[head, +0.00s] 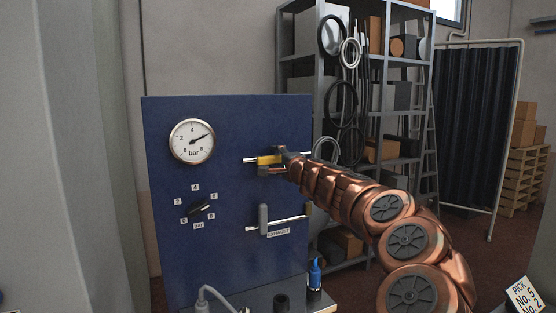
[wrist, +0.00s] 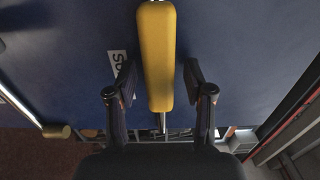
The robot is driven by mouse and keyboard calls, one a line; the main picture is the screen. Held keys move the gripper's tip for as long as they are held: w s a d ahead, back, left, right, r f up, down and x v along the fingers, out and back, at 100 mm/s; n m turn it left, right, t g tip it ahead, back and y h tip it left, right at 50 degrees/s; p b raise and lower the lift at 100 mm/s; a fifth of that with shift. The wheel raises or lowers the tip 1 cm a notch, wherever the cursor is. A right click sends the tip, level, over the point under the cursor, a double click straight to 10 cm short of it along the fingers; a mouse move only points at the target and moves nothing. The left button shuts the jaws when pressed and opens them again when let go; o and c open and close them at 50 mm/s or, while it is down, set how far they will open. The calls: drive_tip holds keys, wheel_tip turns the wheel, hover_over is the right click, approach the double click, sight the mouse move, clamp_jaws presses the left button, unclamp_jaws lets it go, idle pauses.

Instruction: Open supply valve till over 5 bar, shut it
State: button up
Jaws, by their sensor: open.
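The supply valve's yellow lever (head: 268,160) lies along its horizontal pipe on the blue panel (head: 225,115). In the wrist view the lever (wrist: 156,55) runs between the fingers of my gripper (wrist: 161,85). The fingers are open, with a gap on each side of the lever. A white label (wrist: 118,63) partly shows beside it, reading "SU". My gripper (head: 280,162) is at the lever in the head view, its fingers mostly hidden by the arm. The bar gauge (head: 192,141) has its needle past 4, near where 6 would be.
A grey exhaust lever (head: 263,217) stands upright, crosswise to its pipe, below the supply valve. A black bar-scaled knob (head: 199,208) sits at left. Metal shelving (head: 383,100) stands behind at right.

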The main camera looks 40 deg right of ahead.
clamp_jaws()
idle(0.3)
idle(0.3)
